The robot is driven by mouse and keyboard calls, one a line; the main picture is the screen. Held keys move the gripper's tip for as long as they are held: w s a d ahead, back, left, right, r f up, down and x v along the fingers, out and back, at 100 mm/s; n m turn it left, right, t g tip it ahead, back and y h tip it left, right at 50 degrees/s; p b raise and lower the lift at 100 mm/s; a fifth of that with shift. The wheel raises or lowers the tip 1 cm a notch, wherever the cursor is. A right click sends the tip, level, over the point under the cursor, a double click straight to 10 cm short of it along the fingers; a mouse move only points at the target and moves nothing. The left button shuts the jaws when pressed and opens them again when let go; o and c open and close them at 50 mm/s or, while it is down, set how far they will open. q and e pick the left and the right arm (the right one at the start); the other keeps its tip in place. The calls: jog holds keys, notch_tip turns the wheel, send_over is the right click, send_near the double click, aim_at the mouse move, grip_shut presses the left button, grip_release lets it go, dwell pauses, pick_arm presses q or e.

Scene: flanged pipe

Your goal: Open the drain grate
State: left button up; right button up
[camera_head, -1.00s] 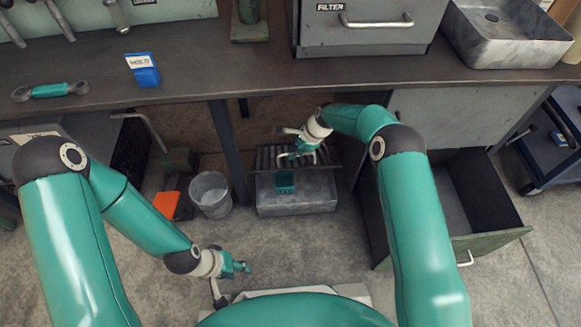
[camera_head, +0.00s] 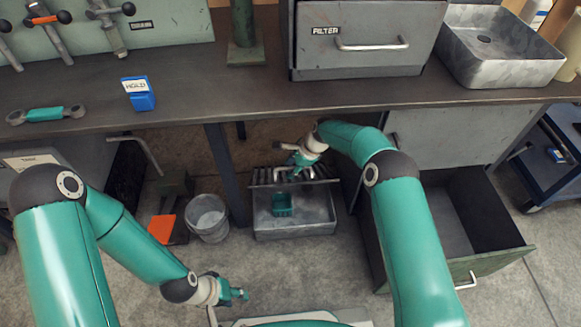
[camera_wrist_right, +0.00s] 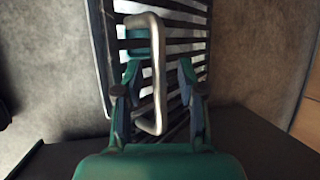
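The drain grate (camera_head: 264,177) is a dark slatted panel at the back of a grey metal basin (camera_head: 295,230) under the bench. The front of the basin is uncovered, and a green basket-like object (camera_head: 282,205) shows in it. I cannot tell the grate's exact tilt. In the right wrist view the grate (camera_wrist_right: 185,45) carries a pale metal bar handle (camera_wrist_right: 158,75). My right gripper (camera_head: 298,168) is at the grate; its fingers (camera_wrist_right: 158,100) stand apart on either side of the handle, with gaps visible. My left gripper (camera_head: 238,295) hangs low over the floor, away from the grate.
A bucket (camera_head: 207,218) and an orange-topped item (camera_head: 162,228) stand left of the basin. An open drawer (camera_head: 455,225) is on the right. The bench edge (camera_head: 300,107) runs above my right forearm. Floor in front of the basin is clear.

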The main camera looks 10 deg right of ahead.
aim_at(324, 181)
jog(key=shift+r, duration=0.1)
jog(key=shift+d+r, duration=0.2)
jog(key=shift+r, duration=0.1)
jog(key=s+d, duration=0.1)
jog(key=d, duration=0.2)
jog(key=s+d, duration=0.2)
jog(key=d, duration=0.2)
jog(key=s+d, duration=0.2)
jog(key=d, duration=0.2)
jog(key=shift+s, duration=0.2)
